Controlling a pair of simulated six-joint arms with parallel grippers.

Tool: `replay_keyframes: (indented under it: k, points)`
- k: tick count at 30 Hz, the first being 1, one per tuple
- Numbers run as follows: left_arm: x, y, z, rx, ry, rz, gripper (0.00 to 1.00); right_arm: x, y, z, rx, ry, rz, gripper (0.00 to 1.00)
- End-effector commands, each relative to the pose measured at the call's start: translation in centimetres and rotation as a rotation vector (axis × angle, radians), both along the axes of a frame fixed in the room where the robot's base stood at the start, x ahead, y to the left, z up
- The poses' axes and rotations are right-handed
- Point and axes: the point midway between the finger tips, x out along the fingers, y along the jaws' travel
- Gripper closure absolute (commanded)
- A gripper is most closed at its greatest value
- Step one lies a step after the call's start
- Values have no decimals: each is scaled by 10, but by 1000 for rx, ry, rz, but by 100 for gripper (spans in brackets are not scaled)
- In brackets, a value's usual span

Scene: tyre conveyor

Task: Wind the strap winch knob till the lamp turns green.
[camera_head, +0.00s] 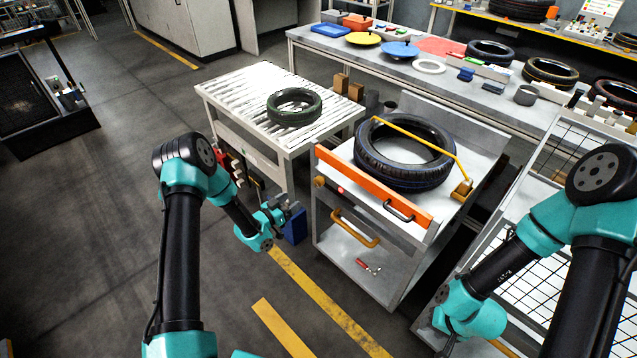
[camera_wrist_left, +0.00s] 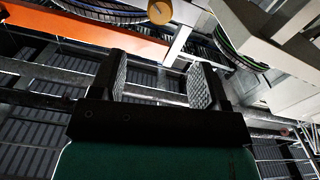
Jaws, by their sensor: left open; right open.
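A cart (camera_head: 370,215) carries a dark tyre (camera_head: 372,172) with a yellow strap (camera_head: 425,135) across it. An orange bar (camera_head: 370,190) runs along the cart's front, also seen in the left wrist view (camera_wrist_left: 85,35). The round tan winch knob (camera_head: 319,181) sits at the bar's left end. It shows in the left wrist view (camera_wrist_left: 160,12) at the top, beyond the fingertips. A small lamp (camera_head: 340,190) beside the knob is red. My left gripper (camera_head: 287,208) is open and empty, left of and below the knob, apart from it. My right gripper's fingers are not visible.
A roller conveyor (camera_head: 245,95) with another tyre (camera_head: 294,106) stands left of the cart. A wire cage (camera_head: 590,240) stands right.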

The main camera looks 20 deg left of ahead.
Motion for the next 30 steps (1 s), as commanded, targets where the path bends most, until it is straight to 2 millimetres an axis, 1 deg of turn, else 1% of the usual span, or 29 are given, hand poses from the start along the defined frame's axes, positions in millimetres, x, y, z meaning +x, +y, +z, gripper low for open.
replay_keyframes:
  k: [6,21,27,30]
  points:
    - [32,-20,0,0,-2,-2,31,0,0,0,0,0,0,57]
    - [104,-63,0,1,-1,-1,31,0,0,0,0,0,0,57]
    - [123,-74,0,0,0,0,31,0,0,0,0,0,0,57]
    - [127,-76,0,0,0,0,31,0,0,0,0,0,0,57]
